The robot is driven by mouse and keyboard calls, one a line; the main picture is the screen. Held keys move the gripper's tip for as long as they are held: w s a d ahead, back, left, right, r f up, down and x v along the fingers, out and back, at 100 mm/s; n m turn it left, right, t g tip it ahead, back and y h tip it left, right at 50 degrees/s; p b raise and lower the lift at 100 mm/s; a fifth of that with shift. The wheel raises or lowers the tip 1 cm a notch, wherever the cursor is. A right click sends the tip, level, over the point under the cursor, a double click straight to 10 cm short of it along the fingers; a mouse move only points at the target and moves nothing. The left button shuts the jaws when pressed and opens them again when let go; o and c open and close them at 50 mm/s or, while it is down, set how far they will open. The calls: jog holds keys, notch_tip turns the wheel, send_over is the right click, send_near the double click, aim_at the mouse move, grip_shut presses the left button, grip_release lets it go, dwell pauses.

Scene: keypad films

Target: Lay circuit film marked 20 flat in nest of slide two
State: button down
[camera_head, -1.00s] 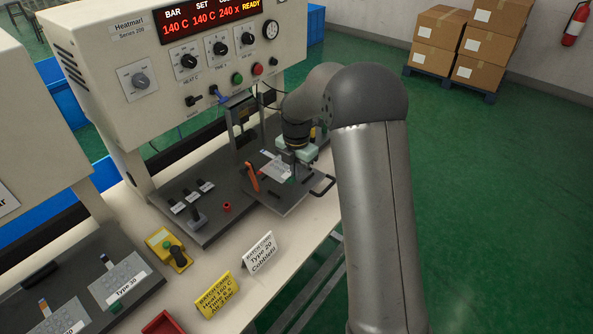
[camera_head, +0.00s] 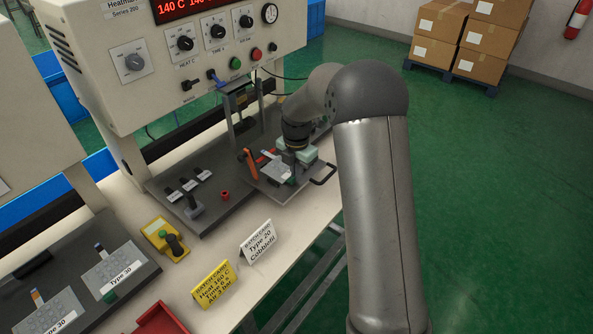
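A pale circuit film (camera_head: 275,171) with a coloured tail shows at my gripper (camera_head: 288,180), over the slide plate (camera_head: 292,194) of the press. Its marking is too small to read. My gripper comes down from above with mint-green parts at its end and appears shut on the film. The fingertips are small and partly hidden. The nest is covered by the film and gripper, and I cannot tell whether the film touches the plate. The plate has an orange lever (camera_head: 251,164) on its left and a black handle (camera_head: 324,176) at its front right.
The heat press (camera_head: 150,60) stands behind, with its press head (camera_head: 238,95) behind the slide.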

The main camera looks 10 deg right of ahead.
jog(key=shift+f+b, duration=0.3)
jog(key=shift+f, duration=0.1)
dwell(0.3)
jog(key=c, duration=1.6)
grip_release()
jog(key=shift+o, duration=0.2)
notch_tip(320, 180, up, 18)
jog(key=b, duration=0.1)
jog(key=shift+f+b, duration=0.25)
jog(key=shift+b, duration=0.05)
